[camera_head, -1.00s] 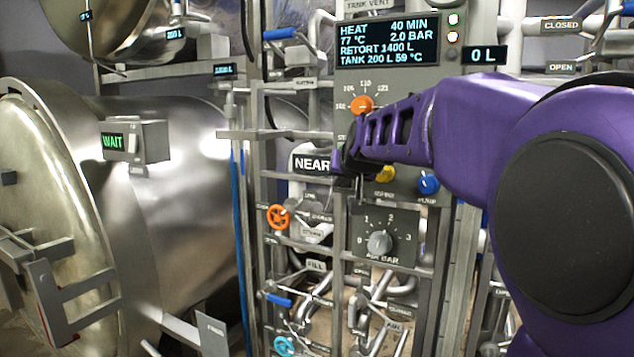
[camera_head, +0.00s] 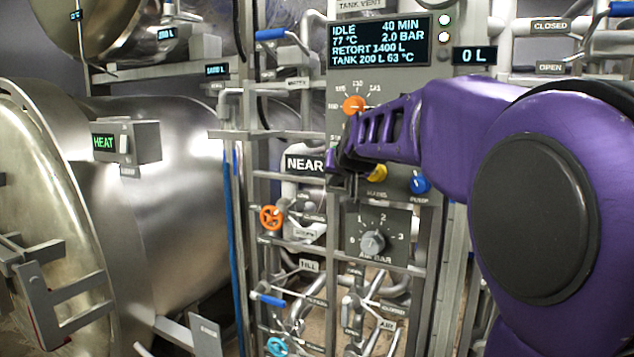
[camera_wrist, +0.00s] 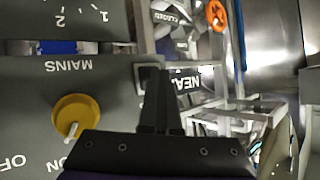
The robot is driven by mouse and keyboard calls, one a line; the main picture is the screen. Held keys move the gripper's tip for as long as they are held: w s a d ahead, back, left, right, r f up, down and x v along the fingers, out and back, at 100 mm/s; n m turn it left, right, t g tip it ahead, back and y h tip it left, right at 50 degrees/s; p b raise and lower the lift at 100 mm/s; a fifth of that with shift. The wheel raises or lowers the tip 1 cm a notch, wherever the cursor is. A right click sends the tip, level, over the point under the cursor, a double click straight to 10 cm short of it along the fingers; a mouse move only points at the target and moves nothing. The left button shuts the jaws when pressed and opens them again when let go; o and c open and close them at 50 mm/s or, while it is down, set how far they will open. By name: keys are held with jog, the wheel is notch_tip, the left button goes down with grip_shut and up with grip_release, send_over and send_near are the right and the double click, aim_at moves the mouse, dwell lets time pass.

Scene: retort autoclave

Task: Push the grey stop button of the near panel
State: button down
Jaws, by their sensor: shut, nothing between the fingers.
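The near panel (camera_head: 400,80) carries a screen (camera_head: 380,42) reading IDLE, 40 MIN, 77 °C, 2.0 BAR. A NEAR sign (camera_head: 304,163) is at its left. My gripper (camera_head: 337,170) is at the panel's left edge, below the orange dial (camera_head: 354,104). In the wrist view its dark fingers (camera_wrist: 153,85) are closed together, with nothing seen between them, and their tips are close to the panel face. Whether the tips touch anything is unclear.
A yellow MAINS knob (camera_wrist: 76,116) is beside my gripper, and a blue PUMP knob (camera_head: 420,184) is right of it. Below is a grey AIR BAR dial (camera_head: 373,242). Pipes and an orange valve wheel (camera_head: 271,217) stand left. A steel retort (camera_head: 180,200) fills the far left.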

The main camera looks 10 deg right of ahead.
jog(key=shift+s+a, duration=0.6)
jog(key=shift+s, duration=0.25)
jog(key=shift+s+a, duration=0.1)
